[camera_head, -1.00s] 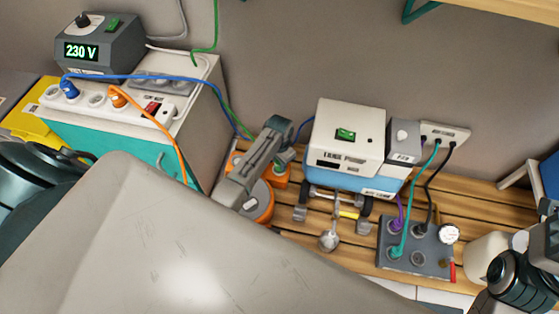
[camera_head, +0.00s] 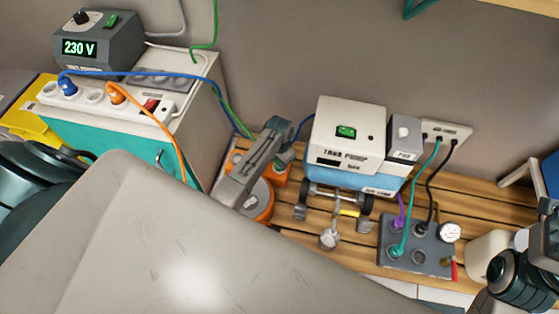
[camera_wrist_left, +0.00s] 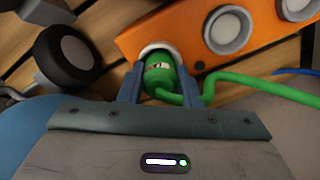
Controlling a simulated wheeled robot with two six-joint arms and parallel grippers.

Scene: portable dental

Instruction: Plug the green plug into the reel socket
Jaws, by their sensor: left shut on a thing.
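The green plug (camera_wrist_left: 160,75) is between the two fingers of my left gripper (camera_wrist_left: 165,88) in the left wrist view. The gripper is shut on it. The plug's front end is at the pale ring of an end socket on the orange reel (camera_wrist_left: 190,35); I cannot tell how deep it sits. Two more round sockets show beside it. The plug's green cable (camera_wrist_left: 260,88) runs off to the right. In the head view my left gripper (camera_head: 258,160) is over the orange reel (camera_head: 264,200) and hides the plug. My right gripper is not in view.
A white and blue pump unit (camera_head: 345,140) on wheels stands right of the reel; one wheel (camera_wrist_left: 68,53) is close by in the wrist view. A grey socket box (camera_head: 415,246) with cables is further right. A teal cabinet (camera_head: 110,150) with a power strip stands left.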

